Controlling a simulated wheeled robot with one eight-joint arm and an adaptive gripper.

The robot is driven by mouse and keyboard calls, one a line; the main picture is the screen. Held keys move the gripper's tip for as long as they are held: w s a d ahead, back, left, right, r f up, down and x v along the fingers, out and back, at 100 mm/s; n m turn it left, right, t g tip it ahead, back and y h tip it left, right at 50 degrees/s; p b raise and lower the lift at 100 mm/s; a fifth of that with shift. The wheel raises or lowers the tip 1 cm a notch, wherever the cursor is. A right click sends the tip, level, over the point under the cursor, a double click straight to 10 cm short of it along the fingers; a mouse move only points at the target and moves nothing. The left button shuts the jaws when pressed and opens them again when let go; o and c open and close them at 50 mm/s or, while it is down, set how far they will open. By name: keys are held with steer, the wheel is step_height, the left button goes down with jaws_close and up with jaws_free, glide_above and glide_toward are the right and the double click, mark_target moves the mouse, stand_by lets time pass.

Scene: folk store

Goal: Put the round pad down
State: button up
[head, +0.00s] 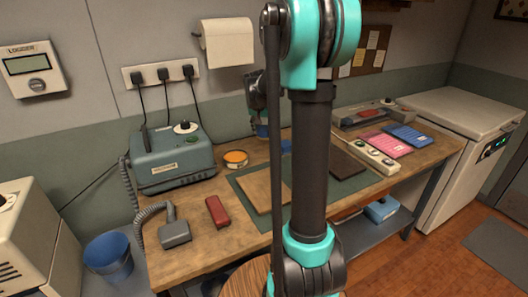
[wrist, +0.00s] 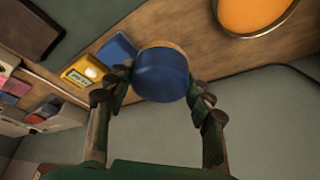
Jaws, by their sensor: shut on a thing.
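The round pad (wrist: 160,76) is a short blue cylinder with a tan layer at its far end. In the wrist view my gripper (wrist: 160,84) is shut on its sides, one finger on each side. In the head view my gripper (head: 262,118) is partly hidden behind my arm, above the back of the wooden workbench (head: 200,255). A bit of the blue pad (head: 262,131) shows below it. From these views I cannot tell how far the pad is from the bench top.
An orange-topped round tin (head: 236,158) stands near the gripper, also in the wrist view (wrist: 254,12). A grey-green machine (head: 172,162) is left of it. A green mat (head: 345,187) holds a tan board (head: 263,190) and a dark board (head: 334,164). A flat blue item (wrist: 117,48) lies beyond the pad.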

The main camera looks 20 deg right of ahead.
mark_target(265, 155)
step_height(265, 155, down, 10)
steer(key=shift+f, duration=0.1)
stand_by(0.4)
steer(key=shift+f, duration=0.1)
steer(key=o, duration=1)
steer(key=v, duration=1.2)
steer(key=shift+s, duration=0.1)
